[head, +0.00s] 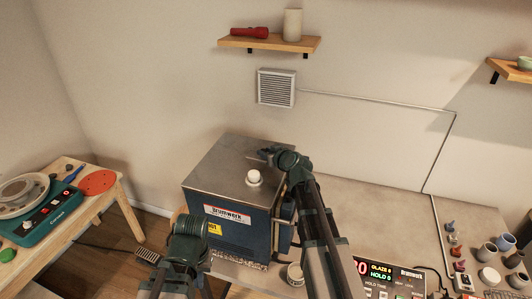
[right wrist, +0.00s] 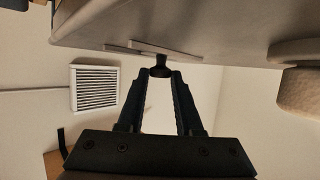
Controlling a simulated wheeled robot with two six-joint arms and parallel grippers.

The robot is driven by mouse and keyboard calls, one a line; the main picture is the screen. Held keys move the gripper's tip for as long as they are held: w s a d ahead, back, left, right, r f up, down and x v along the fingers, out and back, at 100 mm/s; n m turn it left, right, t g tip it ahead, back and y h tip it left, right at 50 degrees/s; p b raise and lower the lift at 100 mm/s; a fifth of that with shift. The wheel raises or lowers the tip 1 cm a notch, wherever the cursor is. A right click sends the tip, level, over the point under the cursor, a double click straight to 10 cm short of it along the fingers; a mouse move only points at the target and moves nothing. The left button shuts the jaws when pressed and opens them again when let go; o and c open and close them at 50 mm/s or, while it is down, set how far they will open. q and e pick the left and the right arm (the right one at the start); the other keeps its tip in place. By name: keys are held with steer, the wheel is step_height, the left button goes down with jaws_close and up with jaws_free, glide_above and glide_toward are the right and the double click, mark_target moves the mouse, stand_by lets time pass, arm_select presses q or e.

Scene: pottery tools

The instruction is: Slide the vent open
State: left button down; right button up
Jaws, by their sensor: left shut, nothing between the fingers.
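The blue kiln (head: 232,230) with a grey metal top (head: 228,160) stands on the worktable. A small dark vent knob (right wrist: 160,72) on a flat slider strip (right wrist: 170,52) shows in the right wrist view, against the kiln's surface. My right gripper (head: 264,154) is at the back of the kiln top; in the right wrist view its fingertips (right wrist: 160,76) stand apart, one on each side of the knob. I cannot tell whether they touch it. My left gripper (head: 190,222) is in front of the kiln, shut and empty; its fingertips are hard to make out.
A white knob-like plug (head: 254,177) stands on the kiln top. A louvred wall grille (head: 277,88) is behind. A control box (head: 390,280) and several small jars (head: 487,252) are at the right. A pottery wheel (head: 40,208) is on the left table.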

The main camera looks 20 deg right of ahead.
jaws_close()
